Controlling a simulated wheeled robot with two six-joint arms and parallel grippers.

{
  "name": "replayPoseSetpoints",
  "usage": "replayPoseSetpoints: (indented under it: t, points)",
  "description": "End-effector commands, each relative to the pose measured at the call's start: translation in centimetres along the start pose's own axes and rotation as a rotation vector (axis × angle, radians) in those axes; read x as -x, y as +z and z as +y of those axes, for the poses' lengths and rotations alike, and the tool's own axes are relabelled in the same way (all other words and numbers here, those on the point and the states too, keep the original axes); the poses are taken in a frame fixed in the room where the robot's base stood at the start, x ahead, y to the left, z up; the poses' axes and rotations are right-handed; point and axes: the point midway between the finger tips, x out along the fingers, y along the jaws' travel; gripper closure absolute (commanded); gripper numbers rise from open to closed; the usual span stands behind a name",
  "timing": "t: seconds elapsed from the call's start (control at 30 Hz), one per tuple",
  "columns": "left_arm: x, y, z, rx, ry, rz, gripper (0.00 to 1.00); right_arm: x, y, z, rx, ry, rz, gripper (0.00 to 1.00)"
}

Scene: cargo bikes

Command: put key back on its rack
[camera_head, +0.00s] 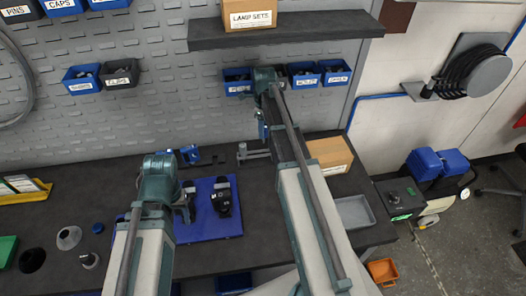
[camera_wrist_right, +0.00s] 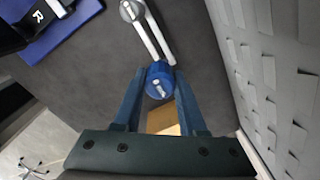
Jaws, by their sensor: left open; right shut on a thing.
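My right gripper (camera_head: 263,128) points down over the back of the bench, beside a grey metal stand (camera_head: 252,154). In the right wrist view, its fingers (camera_wrist_right: 158,95) are closed on a round blue piece with a silver centre, which looks like the key (camera_wrist_right: 160,78). Two silver bars of the stand, apparently the rack (camera_wrist_right: 153,32), run from a round silver post to the blue piece. I cannot tell whether the key is seated there or only touching. My left gripper (camera_head: 162,165) is open at the left edge of the blue mat; its fingertips are largely hidden.
A blue mat (camera_head: 230,228) carries black pedal-like parts (camera_head: 222,201). A blue clamp (camera_head: 190,154) lies behind it. A cardboard box (camera_head: 330,154) and grey tray (camera_head: 355,211) stand to the right. A shelf (camera_head: 300,27) and blue bins (camera_head: 304,74) are near my right arm.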

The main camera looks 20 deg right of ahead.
Motion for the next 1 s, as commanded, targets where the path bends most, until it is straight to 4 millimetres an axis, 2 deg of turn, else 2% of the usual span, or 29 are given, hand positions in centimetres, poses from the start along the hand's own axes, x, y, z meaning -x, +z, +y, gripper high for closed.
replayPoseSetpoints:
  t: [0.03,0.3,0.57,0.9,1.0]
  points:
    - [-1.2,-0.1,0.1,-0.001,0.000,0.000,0.38,-1.3,0.0,0.0,0.000,0.000,0.000,1.00]
    - [-5.2,-0.3,0.5,-0.001,-0.001,0.000,0.38,-5.2,0.0,0.0,0.001,0.000,0.000,1.00]
    - [-5.5,-0.3,0.5,-0.001,-0.001,0.000,0.38,-5.5,0.0,0.0,0.001,0.000,0.000,1.00]
    - [-9.0,-0.6,0.8,0.000,-0.001,0.000,0.38,-9.1,0.0,0.0,0.001,0.000,0.000,1.00]
    - [-9.3,-0.6,0.9,0.000,-0.001,0.000,0.38,-9.3,0.0,0.0,0.001,0.000,0.000,1.00]
